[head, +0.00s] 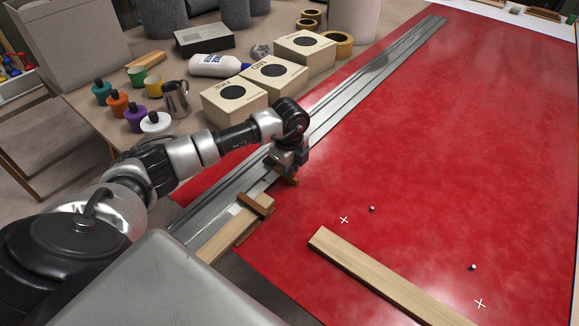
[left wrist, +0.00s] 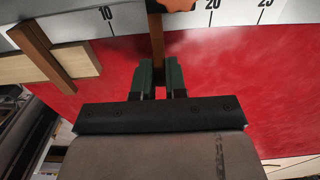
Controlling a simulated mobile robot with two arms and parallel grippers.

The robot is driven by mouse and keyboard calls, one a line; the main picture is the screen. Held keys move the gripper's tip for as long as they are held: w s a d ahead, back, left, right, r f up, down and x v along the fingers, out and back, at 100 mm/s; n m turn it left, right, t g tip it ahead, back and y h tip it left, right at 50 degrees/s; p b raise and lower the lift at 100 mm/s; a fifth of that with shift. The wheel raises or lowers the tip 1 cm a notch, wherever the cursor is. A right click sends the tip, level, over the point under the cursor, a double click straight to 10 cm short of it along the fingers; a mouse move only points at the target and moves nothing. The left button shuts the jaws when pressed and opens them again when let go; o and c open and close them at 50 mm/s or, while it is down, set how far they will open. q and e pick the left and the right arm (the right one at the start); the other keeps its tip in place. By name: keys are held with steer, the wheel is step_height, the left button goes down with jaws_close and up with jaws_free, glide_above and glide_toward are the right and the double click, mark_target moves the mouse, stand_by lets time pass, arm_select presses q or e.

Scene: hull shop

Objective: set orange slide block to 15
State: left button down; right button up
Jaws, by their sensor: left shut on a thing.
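The orange slide block (left wrist: 178,4) shows at the top edge of the left wrist view, partly cut off, on a pale scale strip (left wrist: 240,14). It covers the scale between the printed 10 and 20; the 15 is not visible. A brown wooden bar (left wrist: 156,35) extends from it toward my left gripper. My left gripper (left wrist: 161,68) is shut on this bar, with a green finger on each side. In the head view my left gripper (head: 288,168) is at the near edge of the long metal rail (head: 350,92), hiding most of the block. My right gripper is not in view.
A wooden plank (head: 380,280) and small pegs lie on the red panel (head: 440,130). Boxes (head: 235,98), bottles and cans crowd the bench behind the rail.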

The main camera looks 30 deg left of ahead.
arm_select(q)
steer(key=shift+w+r, duration=0.15)
steer(key=shift+w, duration=0.05)
steer(key=shift+w+d, duration=0.1)
steer(key=shift+w, duration=0.25)
steer(key=c, duration=1.2)
jaws_free()
steer(key=shift+s, duration=0.1)
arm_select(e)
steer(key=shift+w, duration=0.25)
arm_select(q)
steer(key=shift+o, duration=0.2)
step_height(320, 180, up, 11)
steer(key=shift+f, duration=0.2)
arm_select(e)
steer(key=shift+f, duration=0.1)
